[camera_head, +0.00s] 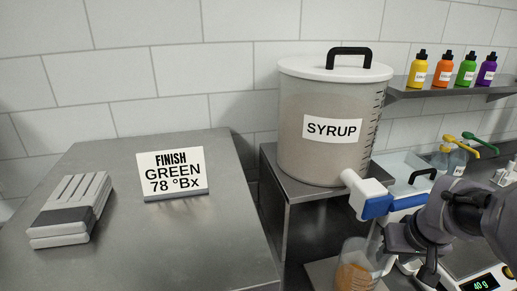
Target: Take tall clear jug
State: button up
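A tall clear jug (356,268) with orange contents in its lower part stands at the bottom edge of the picture, right of centre. The frame cuts off its base. My gripper (403,250) comes in from the right, dark grey, just right of the jug's upper part. Its fingers are partly hidden by my wrist. I cannot tell whether they touch the jug or how far apart they are.
A white and blue part (376,207) is above the jug. The large syrup container (322,122) stands on a steel stand behind. A scale (482,283) reading 40 g is at lower right. The left steel table (200,245) holds a sign (173,173) and a grey-white stack (70,208).

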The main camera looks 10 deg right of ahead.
jog(key=b, duration=0.2)
send_over(377, 267)
jog(key=s+a, duration=0.1)
jog(key=s, duration=0.1)
notch_tip(377, 267, down, 6)
jog(key=b+x, duration=0.1)
jog(key=x, duration=0.1)
jog(key=b+x, duration=0.1)
jog(key=x, duration=0.1)
jog(key=shift+s+d+f+b, duration=0.1)
jog(key=shift+f+b, duration=0.2)
jog(key=shift+f, duration=0.15)
jog(key=shift+w+f, duration=0.2)
jog(key=shift+f, duration=0.05)
jog(key=shift+r, duration=0.2)
jog(key=shift+c, duration=0.2)
grip_shut()
